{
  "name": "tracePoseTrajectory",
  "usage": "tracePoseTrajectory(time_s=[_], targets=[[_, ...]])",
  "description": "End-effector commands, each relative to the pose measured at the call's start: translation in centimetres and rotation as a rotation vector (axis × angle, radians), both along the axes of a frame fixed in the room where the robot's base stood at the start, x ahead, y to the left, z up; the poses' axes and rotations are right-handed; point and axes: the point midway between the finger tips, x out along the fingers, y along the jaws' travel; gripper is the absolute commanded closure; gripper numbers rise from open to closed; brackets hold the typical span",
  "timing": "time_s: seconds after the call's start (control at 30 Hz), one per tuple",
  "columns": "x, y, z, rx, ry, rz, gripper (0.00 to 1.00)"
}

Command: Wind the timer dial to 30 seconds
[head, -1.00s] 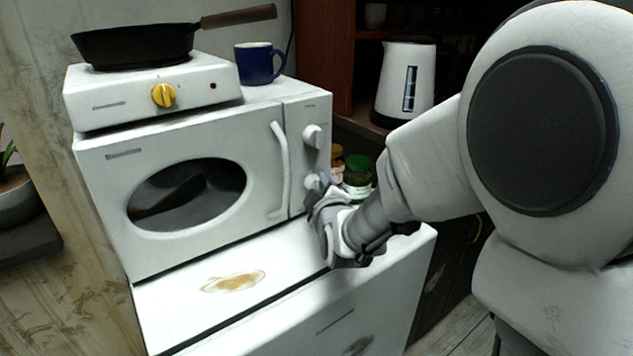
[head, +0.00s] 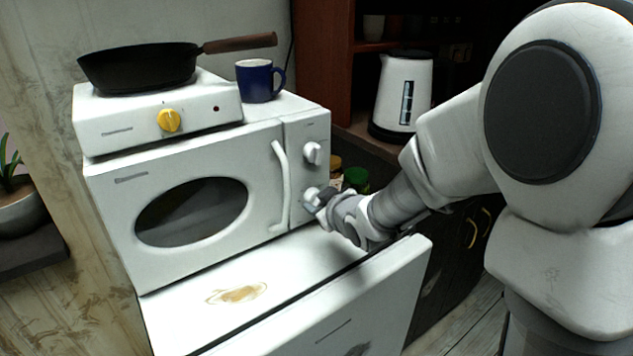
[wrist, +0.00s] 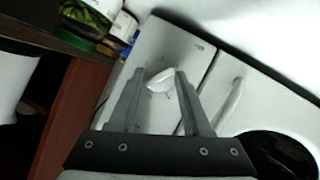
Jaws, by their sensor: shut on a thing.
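The white microwave (head: 140,200) stands on a white surface with its door shut. Its right panel has two white knobs. The upper knob (head: 313,153) is clear of my gripper. The lower knob (head: 308,194), where the timer dial seems to be, is partly covered by my gripper (head: 318,204) in the head view. In the wrist view, this knob (wrist: 160,79) sits between the fingertips of my gripper (wrist: 160,75), which is shut on it. Its scale marks are too small to read, so I cannot tell its setting.
A hot plate (head: 110,131) with a black pan (head: 140,68) and a blue mug (head: 256,80) stand on the microwave. The door handle (head: 281,185) is left of the panel. Jars (head: 355,178) and a kettle (head: 402,95) stand to the right.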

Motion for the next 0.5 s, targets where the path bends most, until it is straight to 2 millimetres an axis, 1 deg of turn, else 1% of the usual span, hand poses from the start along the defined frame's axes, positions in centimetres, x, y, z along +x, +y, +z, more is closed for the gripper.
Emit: tracePoseTrajectory(time_s=[0.03, 0.3, 0.5], targets=[[0.03, -0.18, 0.78, 0.031, 0.027, -0.003, 1.0], [0.08, -0.25, 0.74, 0.196, 0.137, -0.005, 1.0], [0.13, -0.27, 0.58, 0.287, 0.195, -0.003, 1.0]])
